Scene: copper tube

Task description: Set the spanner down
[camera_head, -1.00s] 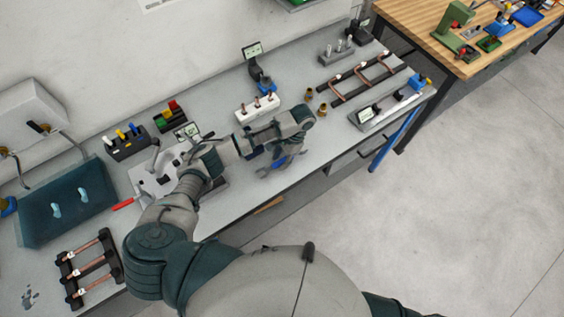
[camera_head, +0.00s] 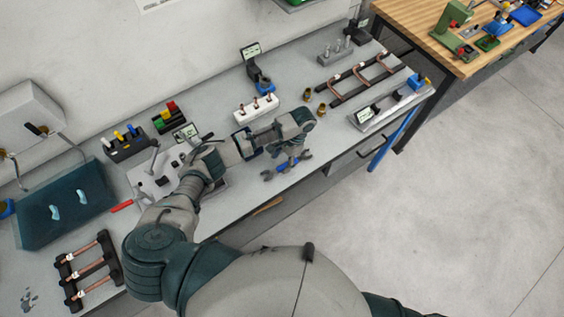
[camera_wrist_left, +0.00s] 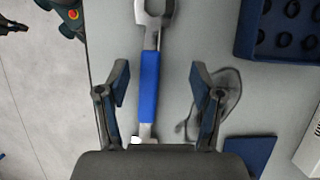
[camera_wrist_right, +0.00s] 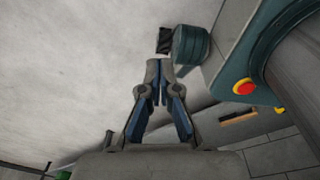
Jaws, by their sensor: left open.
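The spanner (camera_head: 288,168), with a blue handle and grey ends, lies on the grey bench near its front edge. In the left wrist view the spanner (camera_wrist_left: 149,85) runs lengthwise between the fingers, its open jaw pointing away. My left gripper (camera_head: 293,153) is just above it. In its wrist view the left gripper (camera_wrist_left: 158,70) is open, with a gap on both sides of the handle. My right gripper (camera_wrist_right: 157,68) has its fingertips together and holds nothing visible; it is out of the head view.
A white block with copper pieces (camera_head: 257,106) stands behind the left gripper. Brass fittings (camera_head: 321,108) and a copper tube rack (camera_head: 345,86) are to the right. A dark blue holed block (camera_wrist_left: 245,32) lies right of the spanner in the left wrist view.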

